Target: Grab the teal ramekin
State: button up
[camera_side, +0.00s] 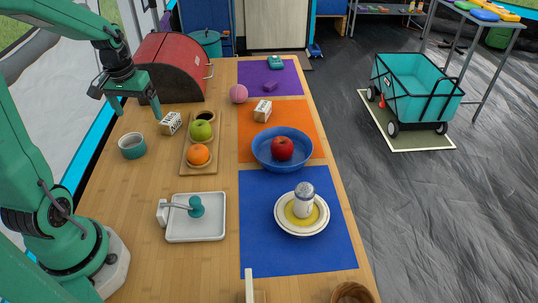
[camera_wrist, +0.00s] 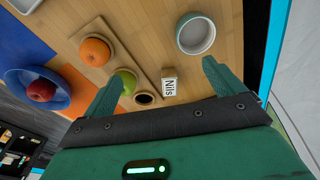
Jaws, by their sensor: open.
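The teal ramekin (camera_side: 132,146) stands upright on the wooden table at its left side, in front of the red bread bin. It looks empty, with a pale inside. In the wrist view the ramekin (camera_wrist: 197,34) is at the top, beyond the tip of the right finger. My gripper (camera_side: 138,107) is open and empty, above and behind the ramekin in the side view, not touching it. The wrist view shows both fingers of my gripper (camera_wrist: 160,75) spread, with nothing held between them.
The red bread bin (camera_side: 168,68) stands behind. Table in front of the ramekin is clear.

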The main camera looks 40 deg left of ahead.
jog(key=n+g, duration=0.1)
jog(key=n, duration=0.1)
send_near(132, 143)
jog(key=d, duration=0.2)
jog(key=shift+s+h, duration=0.4)
jog(key=shift+d+f, duration=0.1)
jog(key=shift+f, duration=1.15)
jog(key=shift+f, duration=2.6)
jog(key=c, duration=1.1)
